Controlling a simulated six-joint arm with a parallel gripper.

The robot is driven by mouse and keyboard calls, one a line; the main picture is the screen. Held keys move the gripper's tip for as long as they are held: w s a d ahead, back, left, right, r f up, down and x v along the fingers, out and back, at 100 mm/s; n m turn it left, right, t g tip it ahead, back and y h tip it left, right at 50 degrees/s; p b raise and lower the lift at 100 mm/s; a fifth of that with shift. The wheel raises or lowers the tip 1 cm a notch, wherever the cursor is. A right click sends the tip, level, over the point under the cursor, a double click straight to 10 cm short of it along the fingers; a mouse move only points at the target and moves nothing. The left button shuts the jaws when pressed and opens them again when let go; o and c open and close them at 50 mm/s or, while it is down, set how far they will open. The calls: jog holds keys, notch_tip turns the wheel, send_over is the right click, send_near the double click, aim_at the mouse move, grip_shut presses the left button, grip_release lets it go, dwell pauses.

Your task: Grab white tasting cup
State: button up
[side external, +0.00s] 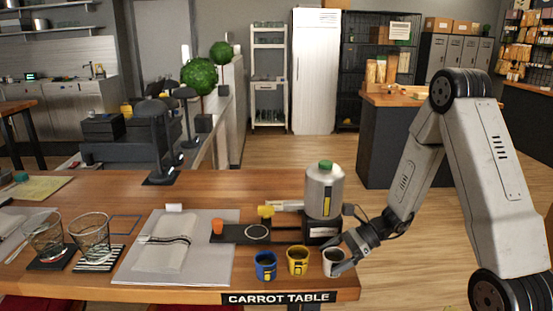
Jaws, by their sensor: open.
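The white tasting cup (332,259) stands upright near the front right corner of the table, at the right end of a row of three cups. My gripper (341,258) is open and right at the white cup, with its fingers over the cup's right side and hiding part of it. I cannot tell whether the fingers touch the cup or stand around it. A yellow cup (297,260) is just left of it, and a blue cup (265,265) is left of that.
A dark machine (323,230) with a green-capped bottle (325,188) stands behind the cups. A grey mat (215,270) with a folded cloth (167,243) and two glasses (90,236) (45,232) lie to the left. The table's front edge (190,294) is close to the cups.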

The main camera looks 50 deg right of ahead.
aim_at(334, 254)
jog(key=c, duration=1.2)
jog(key=shift+o, duration=0.2)
jog(key=shift+r, duration=0.1)
jog(key=shift+r, duration=4.95)
